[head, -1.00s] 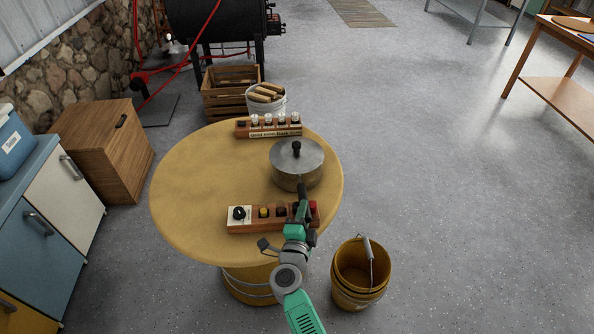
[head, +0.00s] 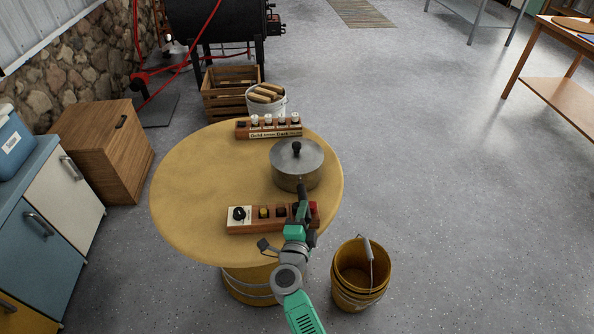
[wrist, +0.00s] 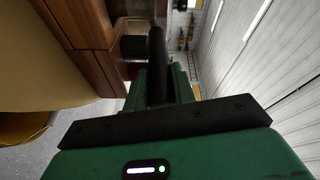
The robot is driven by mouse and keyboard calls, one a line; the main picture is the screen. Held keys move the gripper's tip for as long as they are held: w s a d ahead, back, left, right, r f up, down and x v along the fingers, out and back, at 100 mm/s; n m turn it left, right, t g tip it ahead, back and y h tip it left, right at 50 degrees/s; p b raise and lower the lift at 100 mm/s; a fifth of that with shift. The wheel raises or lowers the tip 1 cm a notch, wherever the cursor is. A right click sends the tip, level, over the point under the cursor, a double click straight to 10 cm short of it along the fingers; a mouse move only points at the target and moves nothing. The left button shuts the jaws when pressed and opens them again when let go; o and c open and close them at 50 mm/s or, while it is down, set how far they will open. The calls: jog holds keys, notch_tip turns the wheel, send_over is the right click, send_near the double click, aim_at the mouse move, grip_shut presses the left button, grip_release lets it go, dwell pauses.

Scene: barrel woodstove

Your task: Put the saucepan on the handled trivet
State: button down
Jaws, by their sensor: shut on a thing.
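The saucepan (head: 297,170), grey metal with a lid and black knob, is over the right part of the round yellow table (head: 185,190). My gripper (head: 302,207) is shut on its dark handle, which points toward me. In the wrist view the handle (wrist: 157,50) runs between the green fingers of my gripper (wrist: 160,85). I cannot tell whether the pan's base touches the table. No handled trivet is clearly recognisable. A flat round brown thing (head: 574,24) lies on the wooden table at the far right, cut by the frame edge.
A wooden block with knobs (head: 270,219) lies on the table below my gripper, and a similar block (head: 268,128) lies behind the pan. A yellow bucket (head: 360,275) stands on the floor at right. The table's left part is clear. Open floor separates it from the wooden table (head: 555,40).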

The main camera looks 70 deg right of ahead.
dwell(0.3)
notch_tip(320, 180, up, 10)
jog(key=p, duration=0.7)
jog(key=shift+a+r, duration=0.1)
jog(key=shift+r, duration=0.1)
